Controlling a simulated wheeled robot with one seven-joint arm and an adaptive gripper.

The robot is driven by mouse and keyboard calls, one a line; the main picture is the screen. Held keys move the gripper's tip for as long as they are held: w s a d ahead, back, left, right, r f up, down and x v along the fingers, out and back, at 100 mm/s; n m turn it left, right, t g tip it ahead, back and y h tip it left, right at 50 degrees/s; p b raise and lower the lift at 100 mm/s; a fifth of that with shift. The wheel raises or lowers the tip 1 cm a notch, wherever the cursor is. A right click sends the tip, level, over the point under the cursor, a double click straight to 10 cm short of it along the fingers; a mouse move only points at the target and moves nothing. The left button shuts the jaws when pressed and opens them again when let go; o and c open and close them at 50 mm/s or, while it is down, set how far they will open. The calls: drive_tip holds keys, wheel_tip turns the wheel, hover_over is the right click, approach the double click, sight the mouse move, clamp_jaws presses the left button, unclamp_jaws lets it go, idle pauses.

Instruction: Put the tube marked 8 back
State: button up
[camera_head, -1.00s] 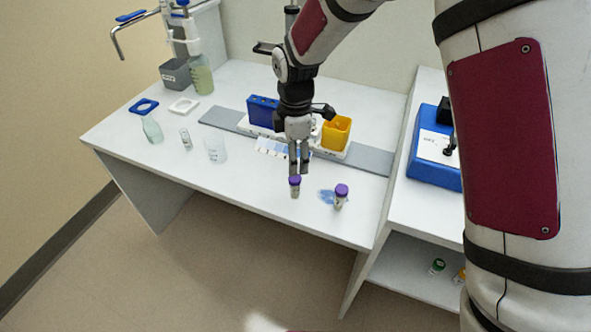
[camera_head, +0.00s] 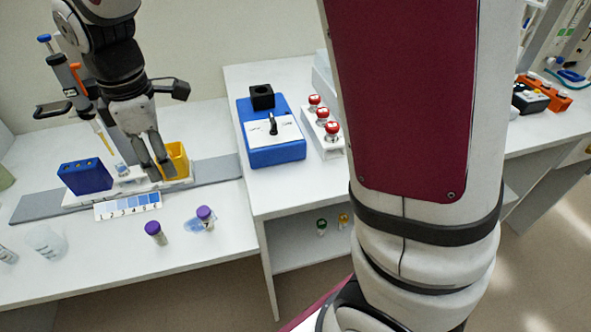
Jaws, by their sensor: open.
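I cannot read a number on either, so I cannot tell which is marked 8. My gripper (camera_head: 164,174) points down with its fingers apart and nothing seen between them. It appears in front of the yellow cup (camera_head: 179,158), above and behind the tubes in the picture. A blue rack (camera_head: 85,177) stands left of my gripper. Whether it holds tubes is unclear.
A numbered blue colour strip (camera_head: 128,206) lies behind the tubes. A beaker (camera_head: 44,241) stands at the left. A blue device (camera_head: 270,140) and red buttons (camera_head: 323,118) occupy the adjoining bench. Green-capped (camera_head: 321,227) and yellow-capped (camera_head: 343,219) containers sit on the lower shelf.

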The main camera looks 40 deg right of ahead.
drive_tip(key=s+d+r+m+t, duration=0.1)
drive_tip(key=s+d+r+m, duration=0.6)
drive_tip(key=s+d, duration=0.3)
drive_tip(key=s+d+m+t, duration=0.1)
drive_tip(key=s+d+m, duration=0.3)
drive_tip(key=s+m, duration=0.4)
drive_tip(key=s, duration=0.6)
drive_tip(key=shift+s, duration=0.15)
drive_tip(key=shift+t, duration=0.6)
wheel_tip(320, 180, up, 4)
drive_tip(key=p, duration=0.3)
